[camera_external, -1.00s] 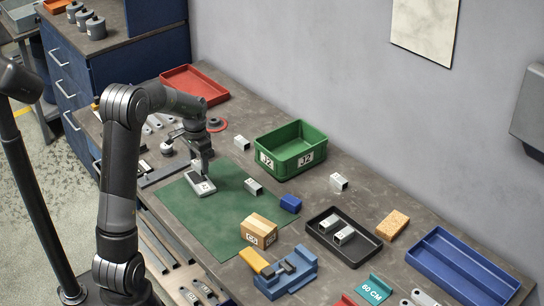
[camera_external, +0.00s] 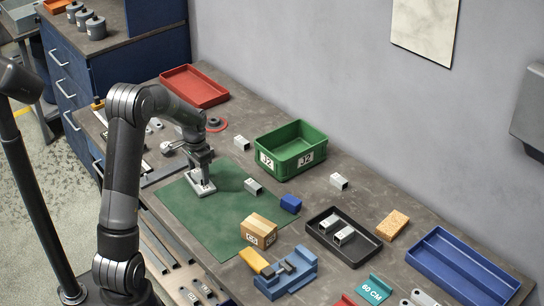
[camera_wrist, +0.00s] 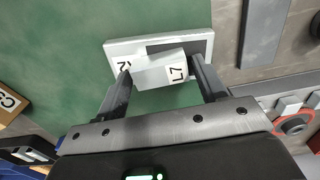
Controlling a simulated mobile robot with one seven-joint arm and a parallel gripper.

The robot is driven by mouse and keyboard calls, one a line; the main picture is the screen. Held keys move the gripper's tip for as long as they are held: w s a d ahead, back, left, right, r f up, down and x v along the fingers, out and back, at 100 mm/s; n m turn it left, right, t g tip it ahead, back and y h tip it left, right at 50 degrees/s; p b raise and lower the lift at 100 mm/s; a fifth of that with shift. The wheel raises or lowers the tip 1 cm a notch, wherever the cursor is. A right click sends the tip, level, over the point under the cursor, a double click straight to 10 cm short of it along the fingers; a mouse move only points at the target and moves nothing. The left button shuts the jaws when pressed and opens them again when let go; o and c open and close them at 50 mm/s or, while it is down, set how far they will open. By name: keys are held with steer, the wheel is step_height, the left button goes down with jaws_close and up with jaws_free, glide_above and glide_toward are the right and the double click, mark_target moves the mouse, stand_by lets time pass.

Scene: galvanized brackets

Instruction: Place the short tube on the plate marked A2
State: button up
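A light grey plate (camera_external: 206,190) with a dark inset lies on the green mat. In the wrist view the plate (camera_wrist: 198,35) shows behind the fingers; its mark is mostly hidden, with only what looks like a 2 showing. My gripper (camera_external: 202,172) is low over the plate. A short pale tube (camera_wrist: 160,70), marked what looks like L7, sits between the fingertips (camera_wrist: 157,72) and appears gripped from both sides. It is over the plate and slightly askew to it. I cannot tell whether the tube touches the plate.
Loose short tubes (camera_external: 253,187) and a blue block (camera_external: 290,204) lie to the right. A cardboard box (camera_external: 259,230), a blue vise (camera_external: 285,273), a green bin marked J2 (camera_external: 316,143) and a black tray (camera_external: 365,253) stand farther right. The mat (camera_external: 215,225) is clear in front.

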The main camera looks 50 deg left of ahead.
mark_target(199, 173)
steer(key=shift+o, duration=0.9)
step_height(199, 173, up, 12)
steer(key=s+d+r+t, duration=0.1)
steer(key=s+d+r, duration=0.2)
steer(key=d+r, duration=0.5)
steer(key=s+d+t, duration=0.4)
steer(key=s+d, duration=1.3)
steer(key=d, duration=0.4)
steer(key=shift+r+t, duration=0.3)
steer(key=shift+r, duration=0.1)
